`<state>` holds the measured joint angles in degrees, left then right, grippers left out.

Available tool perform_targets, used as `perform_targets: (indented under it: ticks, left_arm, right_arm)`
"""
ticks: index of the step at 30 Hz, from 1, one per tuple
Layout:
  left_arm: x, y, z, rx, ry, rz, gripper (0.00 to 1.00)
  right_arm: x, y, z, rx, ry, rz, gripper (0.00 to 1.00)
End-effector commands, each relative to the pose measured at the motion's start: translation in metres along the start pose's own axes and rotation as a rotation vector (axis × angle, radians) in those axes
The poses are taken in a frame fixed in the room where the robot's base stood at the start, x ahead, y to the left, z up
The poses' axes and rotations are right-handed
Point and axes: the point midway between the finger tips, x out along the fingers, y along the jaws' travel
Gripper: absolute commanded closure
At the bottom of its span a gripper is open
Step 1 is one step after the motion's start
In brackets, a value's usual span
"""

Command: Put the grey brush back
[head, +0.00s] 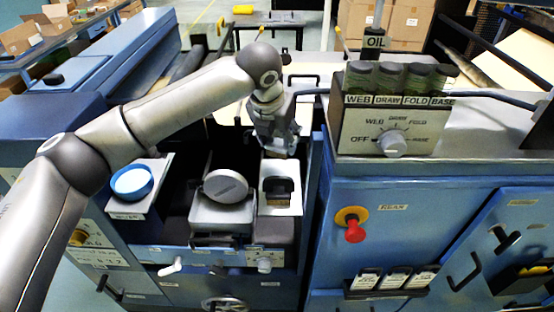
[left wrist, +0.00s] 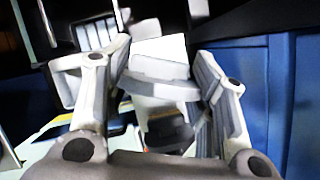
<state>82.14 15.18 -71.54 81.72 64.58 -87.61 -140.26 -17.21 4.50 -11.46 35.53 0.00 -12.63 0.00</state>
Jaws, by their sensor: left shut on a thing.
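My left gripper (head: 279,146) hangs over the back of the blue machine, above a white stand with a dark holder. In the left wrist view, its two fingers (left wrist: 158,76) are closed on a grey bar-like piece (left wrist: 158,88), which I take for the grey brush. A pale white block shows just beyond it; I cannot tell whether it is part of the brush. In the head view the brush is mostly hidden by the gripper. The dark holder (head: 278,187) on the white stand is below, apart from the gripper; a dark shape (left wrist: 168,134) also shows in the left wrist view.
A grey round-topped piece (head: 226,186) sits left of the dark holder, and a blue round dish (head: 131,182) farther left.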

Motion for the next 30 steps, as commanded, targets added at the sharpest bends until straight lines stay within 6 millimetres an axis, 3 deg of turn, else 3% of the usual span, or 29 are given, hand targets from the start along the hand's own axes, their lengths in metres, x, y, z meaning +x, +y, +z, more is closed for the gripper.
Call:
perform_targets:
  ticks: [15, 25, 26, 30]
  left_arm:
    - [0.051, 0.000, -0.022, -0.001, 0.000, 0.000, 0.71]
    - [0.055, 0.000, -0.024, -0.001, -0.001, 0.000, 0.71]
    - [0.056, 0.000, -0.024, -0.001, -0.001, 0.000, 0.47]
    - [0.055, 0.000, -0.024, -0.001, -0.001, 0.000, 0.29]
  right_arm:
    - [-0.016, 0.000, -0.002, 0.000, 0.000, 0.000, 0.67]
    - [-0.016, 0.000, -0.002, 0.000, 0.001, 0.000, 0.67]
    - [-0.016, 0.000, -0.002, 0.000, 0.001, 0.000, 0.67]
    - [-0.015, 0.000, -0.002, 0.000, 0.000, 0.000, 0.67]
